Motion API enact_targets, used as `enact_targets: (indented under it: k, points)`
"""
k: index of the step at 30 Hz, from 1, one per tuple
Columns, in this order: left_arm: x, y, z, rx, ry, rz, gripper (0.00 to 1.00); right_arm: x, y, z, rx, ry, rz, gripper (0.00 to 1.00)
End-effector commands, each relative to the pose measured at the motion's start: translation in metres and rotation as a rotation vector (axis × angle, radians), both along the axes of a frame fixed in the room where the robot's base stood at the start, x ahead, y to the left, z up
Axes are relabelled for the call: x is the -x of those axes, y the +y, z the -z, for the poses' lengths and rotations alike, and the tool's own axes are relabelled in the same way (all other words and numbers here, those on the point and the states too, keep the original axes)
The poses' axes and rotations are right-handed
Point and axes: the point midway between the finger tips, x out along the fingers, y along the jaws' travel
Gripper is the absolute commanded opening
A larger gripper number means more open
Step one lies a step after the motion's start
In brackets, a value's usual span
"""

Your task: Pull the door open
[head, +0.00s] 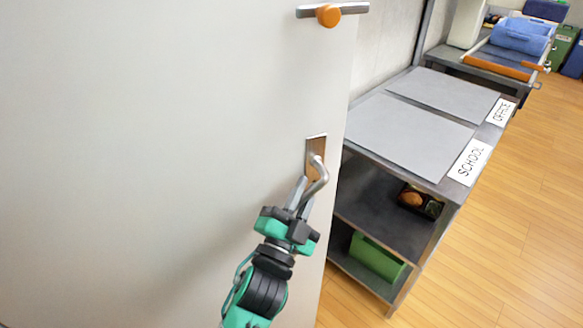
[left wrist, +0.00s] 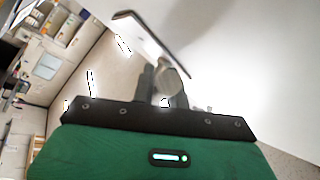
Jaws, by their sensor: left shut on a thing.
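The white door (head: 160,110) fills the left half of the head view. Its curved metal lever handle (head: 319,178) sits on a metal plate near the door's right edge. My left gripper (head: 303,190) is at the lever, shut on its lower part. In the left wrist view the gripper fingers (left wrist: 160,85) close around the handle (left wrist: 172,88), and the door (left wrist: 245,60) is at the right. The finger contact is partly hidden. The right gripper is not in view.
A metal shelf unit (head: 427,187) with grey mats and signs "SCHOOL" and "OFFICE" stands right of the door's edge. A bento tray (head: 419,201) and a green bin (head: 377,258) are on its lower shelves. Wooden floor (head: 510,240) is clear at the right.

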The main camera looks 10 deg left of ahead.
Motion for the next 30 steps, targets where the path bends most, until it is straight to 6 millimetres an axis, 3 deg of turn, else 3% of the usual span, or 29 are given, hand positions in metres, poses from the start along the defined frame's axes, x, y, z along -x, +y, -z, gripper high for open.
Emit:
enact_targets:
  k: [4, 13, 14, 17, 30]
  points:
    - [0.013, -0.006, -0.003, 0.005, -0.002, 0.02, 0.0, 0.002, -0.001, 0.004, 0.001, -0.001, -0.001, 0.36]
    - [0.014, -0.007, -0.004, 0.006, -0.006, 0.023, 0.0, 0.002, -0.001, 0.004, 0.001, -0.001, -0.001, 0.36]
    - [0.014, -0.007, -0.004, 0.006, -0.006, 0.023, 0.17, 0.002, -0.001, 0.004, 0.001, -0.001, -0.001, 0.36]
    - [0.014, -0.007, -0.003, 0.006, -0.004, 0.023, 0.36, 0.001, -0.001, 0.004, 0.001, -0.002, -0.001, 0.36]
    - [0.02, -0.005, 0.003, 0.004, 0.001, 0.022, 0.37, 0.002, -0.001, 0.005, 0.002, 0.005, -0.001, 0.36]
